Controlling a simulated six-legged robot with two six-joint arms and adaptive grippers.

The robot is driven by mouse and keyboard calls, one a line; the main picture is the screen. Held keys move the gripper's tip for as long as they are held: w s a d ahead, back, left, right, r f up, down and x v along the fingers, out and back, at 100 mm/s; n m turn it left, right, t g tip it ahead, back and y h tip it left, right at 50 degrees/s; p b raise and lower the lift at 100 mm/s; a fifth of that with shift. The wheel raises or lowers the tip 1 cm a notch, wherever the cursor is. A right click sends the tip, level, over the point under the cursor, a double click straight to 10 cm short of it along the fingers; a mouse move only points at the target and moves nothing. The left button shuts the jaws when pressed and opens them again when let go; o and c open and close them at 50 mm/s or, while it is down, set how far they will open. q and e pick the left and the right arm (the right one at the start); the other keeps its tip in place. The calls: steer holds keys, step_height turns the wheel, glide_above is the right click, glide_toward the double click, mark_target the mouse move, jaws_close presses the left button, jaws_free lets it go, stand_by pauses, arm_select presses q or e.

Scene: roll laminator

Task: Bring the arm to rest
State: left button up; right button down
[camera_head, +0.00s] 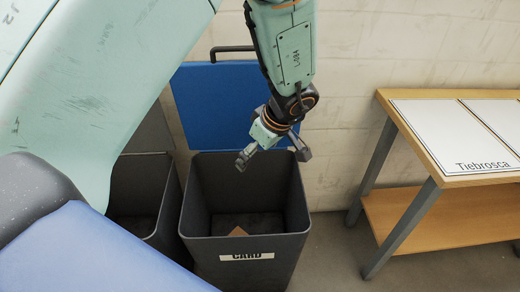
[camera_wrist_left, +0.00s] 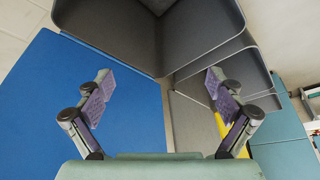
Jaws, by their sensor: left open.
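My left gripper (camera_head: 272,157) hangs down over the back part of a dark grey bin (camera_head: 246,264) labelled CARD. Its two fingers are spread apart with nothing between them. In the left wrist view the gripper (camera_wrist_left: 158,82) also shows parted, empty fingers. The blue lid (camera_head: 212,100) of the bin stands raised against the wall behind the gripper. A small brown piece (camera_head: 238,231) lies on the bin's floor, apart from the gripper. My right gripper is out of view.
A second grey bin (camera_head: 137,190) stands to the left, partly hidden by my arm. A wooden table (camera_head: 450,180) with white printed sheets (camera_head: 450,135) and a lower shelf stands at the right. Bare floor (camera_head: 335,240) lies between the CARD bin and the table.

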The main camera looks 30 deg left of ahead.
arm_select(q)
steer(key=shift+f, duration=0.1)
steer(key=a+p+x, duration=0.1)
steer(key=p+x, duration=0.3)
steer(key=x, duration=0.4)
steer(key=shift+w+a+p, duration=0.25)
steer(key=shift+p, duration=0.15)
stand_by(0.5)
stand_by(0.4)
